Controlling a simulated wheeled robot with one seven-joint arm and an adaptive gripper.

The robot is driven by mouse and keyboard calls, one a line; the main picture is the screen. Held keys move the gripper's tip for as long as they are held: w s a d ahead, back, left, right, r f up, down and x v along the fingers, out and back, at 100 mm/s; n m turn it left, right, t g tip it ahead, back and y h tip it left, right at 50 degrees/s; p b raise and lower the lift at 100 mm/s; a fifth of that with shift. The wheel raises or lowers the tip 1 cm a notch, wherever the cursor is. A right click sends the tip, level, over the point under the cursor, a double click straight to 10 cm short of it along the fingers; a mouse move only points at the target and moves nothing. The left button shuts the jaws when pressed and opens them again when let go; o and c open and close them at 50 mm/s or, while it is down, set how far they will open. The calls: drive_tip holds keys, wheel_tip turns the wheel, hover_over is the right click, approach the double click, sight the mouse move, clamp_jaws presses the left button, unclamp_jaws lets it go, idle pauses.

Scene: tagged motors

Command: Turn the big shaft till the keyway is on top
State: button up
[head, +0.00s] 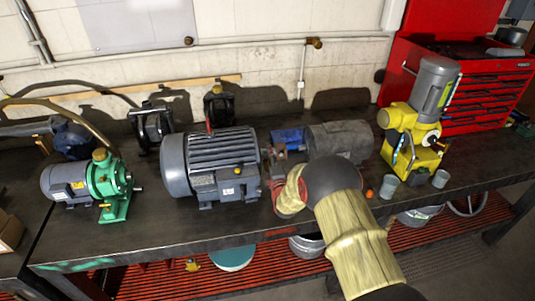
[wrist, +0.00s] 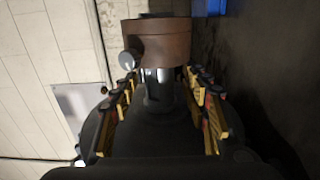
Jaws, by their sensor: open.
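The big grey finned motor (head: 215,165) stands on the bench left of my gripper. My gripper shows in the wrist view (wrist: 163,86), open, with yellow-edged fingers on both sides of a short grey metal shaft (wrist: 158,84). The fingers look apart from the shaft. A brown round hub (wrist: 157,43) with a small pale knob at its left edge sits at the shaft's upper end in that view. In the head view my arm hides most of the shaft end. I cannot make out a keyway in either view.
A green pump with a grey motor (head: 115,187) stands at the left. A darker grey motor (head: 340,140) lies right behind my arm. A yellow machine (head: 412,130) and two grey cups (head: 389,186) stand farther right. Bare bench lies in front of the big motor.

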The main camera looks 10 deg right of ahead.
drive_tip(key=shift+w, duration=0.7)
drive_tip(key=c, duration=0.3)
drive_tip(key=c, duration=0.8)
drive_tip(key=shift+c, duration=0.3)
drive_tip(key=shift+r+g+p, duration=0.15)
drive_tip(key=shift+g+p, duration=0.15)
drive_tip(key=shift+p, duration=0.05)
